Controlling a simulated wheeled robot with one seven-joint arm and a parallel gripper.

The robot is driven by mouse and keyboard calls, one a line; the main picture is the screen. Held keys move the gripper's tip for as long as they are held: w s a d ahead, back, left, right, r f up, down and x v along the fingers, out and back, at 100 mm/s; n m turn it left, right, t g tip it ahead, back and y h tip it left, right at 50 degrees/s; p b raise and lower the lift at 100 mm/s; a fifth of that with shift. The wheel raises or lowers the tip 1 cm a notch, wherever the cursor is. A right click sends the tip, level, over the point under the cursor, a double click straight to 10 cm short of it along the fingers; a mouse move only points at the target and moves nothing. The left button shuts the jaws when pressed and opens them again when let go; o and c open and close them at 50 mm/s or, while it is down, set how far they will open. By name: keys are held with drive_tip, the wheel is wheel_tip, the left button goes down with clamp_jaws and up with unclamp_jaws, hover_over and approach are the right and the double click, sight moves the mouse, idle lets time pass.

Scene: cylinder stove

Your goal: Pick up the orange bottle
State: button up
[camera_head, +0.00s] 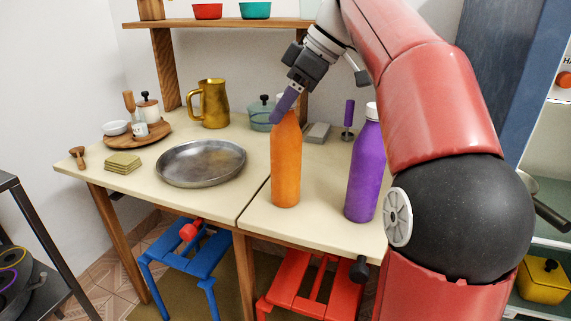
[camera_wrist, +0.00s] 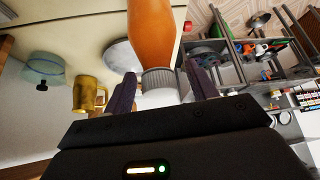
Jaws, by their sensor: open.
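The orange bottle (camera_head: 286,160) stands upright on the front part of the table, near its edge. In the wrist view the orange bottle (camera_wrist: 152,35) shows with its ribbed grey-white cap (camera_wrist: 158,82) between my two purple fingers. My gripper (camera_head: 284,104) is at the height of the bottle's neck and cap, angled down to it. My gripper (camera_wrist: 162,85) is open, with a finger on each side of the cap and visible gaps. In the head view the fingers partly hide the cap.
A purple bottle (camera_head: 364,170) stands close to the right, under my arm. A round metal pan (camera_head: 201,163) lies to the left. A brass pitcher (camera_head: 209,104), a glass pot (camera_head: 262,114) and a grey block (camera_head: 317,133) stand behind. Red (camera_head: 310,284) and blue (camera_head: 188,254) stools are below.

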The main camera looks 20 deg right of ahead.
drive_tip(key=shift+w+a+f, duration=0.2)
drive_tip(key=shift+a+f, duration=0.15)
drive_tip(key=shift+f, duration=0.25)
clamp_jaws()
